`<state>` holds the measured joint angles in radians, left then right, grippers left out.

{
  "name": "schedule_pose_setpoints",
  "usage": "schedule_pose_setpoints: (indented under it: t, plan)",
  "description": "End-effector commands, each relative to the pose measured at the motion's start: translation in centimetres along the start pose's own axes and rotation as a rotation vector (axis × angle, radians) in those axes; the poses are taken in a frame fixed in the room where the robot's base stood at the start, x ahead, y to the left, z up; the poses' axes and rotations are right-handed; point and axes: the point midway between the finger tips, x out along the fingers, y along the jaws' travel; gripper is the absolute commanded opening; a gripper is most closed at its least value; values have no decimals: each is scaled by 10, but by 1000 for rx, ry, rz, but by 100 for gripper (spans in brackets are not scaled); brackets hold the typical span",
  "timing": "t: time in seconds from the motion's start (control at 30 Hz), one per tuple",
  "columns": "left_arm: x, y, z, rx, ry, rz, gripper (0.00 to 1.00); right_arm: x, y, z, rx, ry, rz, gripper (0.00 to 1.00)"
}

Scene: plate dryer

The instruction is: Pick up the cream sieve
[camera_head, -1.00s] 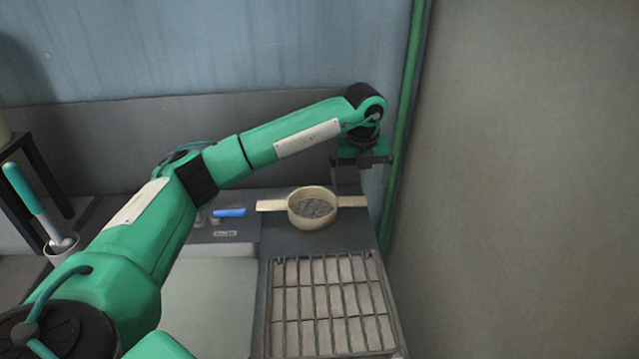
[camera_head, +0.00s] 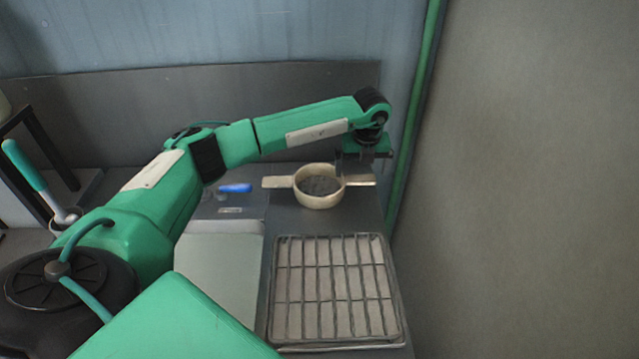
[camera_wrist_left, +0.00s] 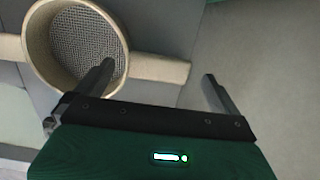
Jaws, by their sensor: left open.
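The cream sieve (camera_head: 320,201) is a round bowl with a grey mesh and two flat handles, one to each side. It stands on the dark counter behind the wire rack. In the left wrist view its bowl (camera_wrist_left: 90,38) is at the upper left, and its right handle runs between the fingers. My left gripper (camera_head: 357,172) is open and empty at that right handle, one finger close to the bowl. In the left wrist view the gripper (camera_wrist_left: 159,70) has its fingers apart; I cannot tell if they touch the handle. My right gripper is not in view.
A wire rack (camera_head: 337,290) lies in front of the sieve. A blue object (camera_head: 235,188) lies left of it. A green-handled tool (camera_head: 24,166) stands in a cup at the far left. A green vertical pipe (camera_head: 411,120) and a wall are close on the right.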

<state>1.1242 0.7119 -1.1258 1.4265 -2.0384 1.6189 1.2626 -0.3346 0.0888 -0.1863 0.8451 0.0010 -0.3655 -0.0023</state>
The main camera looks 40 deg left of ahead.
Motion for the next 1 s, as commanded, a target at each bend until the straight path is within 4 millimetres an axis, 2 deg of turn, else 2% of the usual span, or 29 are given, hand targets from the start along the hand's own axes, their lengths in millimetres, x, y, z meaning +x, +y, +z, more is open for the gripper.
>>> schedule_pose_setpoints:
  t: [0.1,0.23,0.37,0.53,0.73,1.0]
  plan:
    - [17,4,-5,-1,4,4,100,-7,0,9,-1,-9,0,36]
    - [34,4,-5,0,2,2,100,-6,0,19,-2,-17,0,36]
    - [40,4,-5,0,1,1,100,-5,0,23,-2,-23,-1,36]
    - [40,3,-5,0,1,0,100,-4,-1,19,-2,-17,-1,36]
    - [40,3,-5,0,1,0,61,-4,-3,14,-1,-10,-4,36]
    - [39,3,-4,0,1,0,60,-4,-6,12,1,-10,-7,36]
